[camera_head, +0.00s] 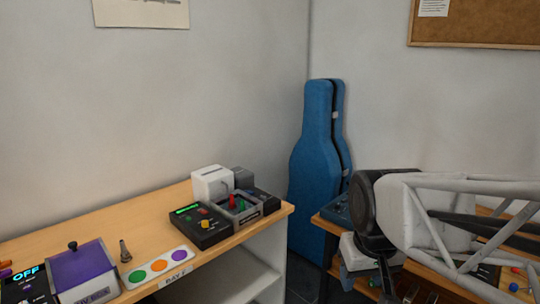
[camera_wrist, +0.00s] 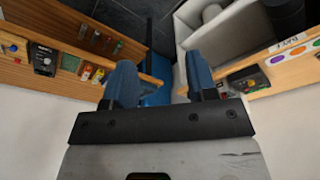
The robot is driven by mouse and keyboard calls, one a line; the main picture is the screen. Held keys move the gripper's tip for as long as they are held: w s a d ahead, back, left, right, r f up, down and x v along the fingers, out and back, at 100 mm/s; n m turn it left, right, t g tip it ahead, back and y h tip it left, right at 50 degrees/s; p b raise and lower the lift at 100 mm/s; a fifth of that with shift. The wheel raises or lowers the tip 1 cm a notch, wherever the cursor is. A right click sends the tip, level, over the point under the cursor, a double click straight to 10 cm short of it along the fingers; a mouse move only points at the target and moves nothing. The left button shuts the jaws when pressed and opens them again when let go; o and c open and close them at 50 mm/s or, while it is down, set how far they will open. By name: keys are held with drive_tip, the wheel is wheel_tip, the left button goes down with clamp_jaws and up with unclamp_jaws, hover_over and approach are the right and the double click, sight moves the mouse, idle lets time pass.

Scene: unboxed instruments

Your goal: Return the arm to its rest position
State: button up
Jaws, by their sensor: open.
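My gripper (camera_wrist: 161,82) shows in the wrist view with its two blue fingers well apart and nothing held between them. In the head view my arm reaches in from the right edge, over the right-hand bench (camera_head: 318,222). The gripper end points downward there, and its fingers are hard to make out at the bottom edge.
The left bench (camera_head: 150,215) carries black devices (camera_head: 203,228), a white box (camera_head: 211,184), a purple-topped box (camera_head: 83,268) and a strip with coloured dots (camera_head: 159,265). A blue instrument case (camera_head: 315,150) stands in the corner between the benches. Dark floor shows between the benches.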

drive_tip(key=s+d+f+m, duration=0.1)
drive_tip(key=s+d+f, duration=0.1)
drive_tip(key=s, duration=0.5)
drive_tip(key=shift+f, duration=0.45)
